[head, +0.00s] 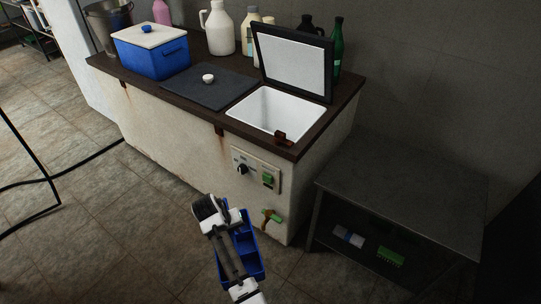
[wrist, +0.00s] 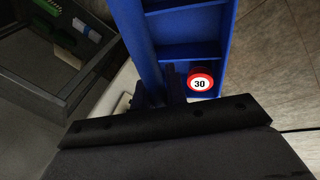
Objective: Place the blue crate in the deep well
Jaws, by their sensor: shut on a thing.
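The blue crate (head: 252,262) hangs low in front of the tank, partly hidden by my arm in the head view. It is an open, divided tray, and it also fills the upper middle of the wrist view (wrist: 187,25). My gripper (wrist: 167,90) is shut on the crate's near wall. The deep well (head: 272,109) is a white-lined opening at the tank's right end. Its framed lid (head: 294,62) stands raised behind it, and the visible interior looks empty.
A shut dark lid with a white knob (head: 208,79) lies left of the well. A blue cooler (head: 152,58) and several bottles (head: 220,30) stand on the tank top. A rusty latch (head: 283,138) sits on the well's front edge. A dark table (head: 400,190) stands right.

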